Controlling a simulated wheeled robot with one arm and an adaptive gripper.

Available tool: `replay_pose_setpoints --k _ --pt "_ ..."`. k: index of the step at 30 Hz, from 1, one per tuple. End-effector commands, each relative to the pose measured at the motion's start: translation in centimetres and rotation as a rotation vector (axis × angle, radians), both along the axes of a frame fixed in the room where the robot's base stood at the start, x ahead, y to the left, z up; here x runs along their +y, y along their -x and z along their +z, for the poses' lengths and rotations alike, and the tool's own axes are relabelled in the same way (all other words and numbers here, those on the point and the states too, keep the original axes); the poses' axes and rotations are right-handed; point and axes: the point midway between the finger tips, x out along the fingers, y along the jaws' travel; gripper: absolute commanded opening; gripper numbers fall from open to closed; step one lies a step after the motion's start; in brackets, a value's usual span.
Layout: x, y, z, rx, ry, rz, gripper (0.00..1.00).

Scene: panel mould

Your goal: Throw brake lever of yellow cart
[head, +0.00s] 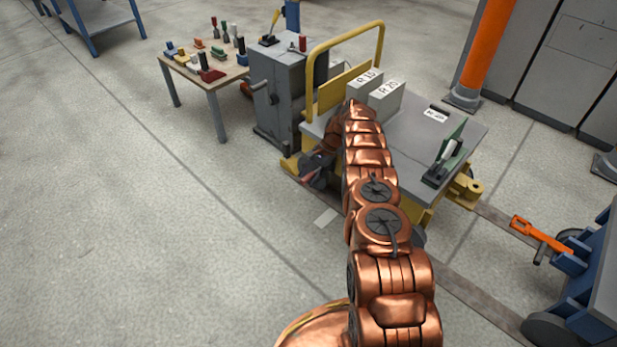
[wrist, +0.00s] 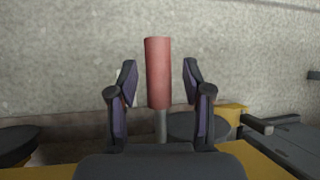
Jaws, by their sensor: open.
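The yellow cart (head: 407,125) has a grey top and a yellow push handle (head: 345,38). My gripper (head: 312,172) is low at the cart's left corner in the head view. In the wrist view, a lever with a red grip (wrist: 158,72) on a grey rod stands upright between the two dark fingers of my gripper (wrist: 159,90). The fingers are open, with a gap on each side of the red grip. My arm hides part of the cart's near side in the head view.
Two white blocks (head: 385,92) and a green clamp-like part (head: 450,150) sit on the cart. A grey cabinet (head: 285,90) and a table (head: 215,75) with small tools stand at the left. A blue cart with an orange hitch (head: 540,235) is at the right. The floor at left is clear.

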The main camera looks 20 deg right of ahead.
Motion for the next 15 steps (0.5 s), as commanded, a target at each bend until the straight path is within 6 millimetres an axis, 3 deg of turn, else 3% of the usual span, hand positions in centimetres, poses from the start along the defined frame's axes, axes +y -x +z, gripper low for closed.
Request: replay_pose_setpoints --k 8,15 --pt "0.0 0.0 0.2 0.000 0.000 0.000 0.50" --pt "0.0 -0.1 2.0 -0.003 0.001 0.001 0.50"
